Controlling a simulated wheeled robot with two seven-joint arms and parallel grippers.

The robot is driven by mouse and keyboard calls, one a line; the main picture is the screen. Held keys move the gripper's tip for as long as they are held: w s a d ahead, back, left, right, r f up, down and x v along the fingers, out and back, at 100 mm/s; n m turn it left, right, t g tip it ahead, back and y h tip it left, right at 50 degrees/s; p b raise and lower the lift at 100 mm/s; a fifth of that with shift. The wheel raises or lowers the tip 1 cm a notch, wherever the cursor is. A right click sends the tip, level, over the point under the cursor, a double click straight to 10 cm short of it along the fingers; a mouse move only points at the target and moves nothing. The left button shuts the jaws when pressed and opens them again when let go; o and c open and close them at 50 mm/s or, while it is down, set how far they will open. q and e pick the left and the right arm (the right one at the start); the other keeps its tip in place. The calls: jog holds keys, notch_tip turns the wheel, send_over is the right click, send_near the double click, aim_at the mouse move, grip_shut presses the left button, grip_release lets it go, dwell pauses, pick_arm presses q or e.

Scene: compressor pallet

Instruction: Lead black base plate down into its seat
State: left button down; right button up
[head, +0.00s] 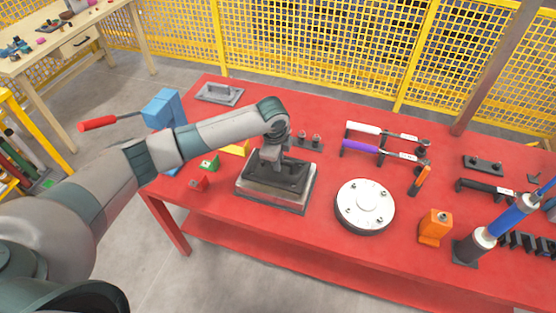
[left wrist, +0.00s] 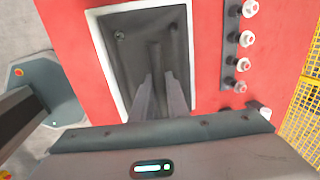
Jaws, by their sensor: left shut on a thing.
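The black base plate (head: 290,178) is a dark tray-like piece with a raised rib, over the grey metal seat (head: 268,197) on the red table. My left gripper (head: 274,160) reaches down from above and is shut on the plate's rib. In the left wrist view the two fingers (left wrist: 160,92) close on the rib in the middle of the plate (left wrist: 128,60). The light rim of the seat (left wrist: 101,50) shows around the plate's left, far and right sides. I cannot tell how deep the plate sits. My right gripper is not in view.
A round white-topped flange (head: 365,203) stands right of the seat. Small red and green blocks (head: 208,163) lie left of it. A rack with bolts (head: 308,142) is just behind.

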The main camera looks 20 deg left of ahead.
pick_arm(q)
jog(key=shift+f, duration=0.75)
jog(key=c, duration=1.6)
grip_release()
jog(key=shift+c, duration=0.2)
jog(key=shift+f, duration=0.1)
jog(key=shift+b, duration=0.3)
jog(key=s+r+b, duration=0.1)
jog(key=r+b, duration=0.1)
jog(key=r, duration=0.6)
jog(key=s+r+b, duration=0.2)
jog(key=r, duration=0.7)
jog(key=shift+s, duration=0.25)
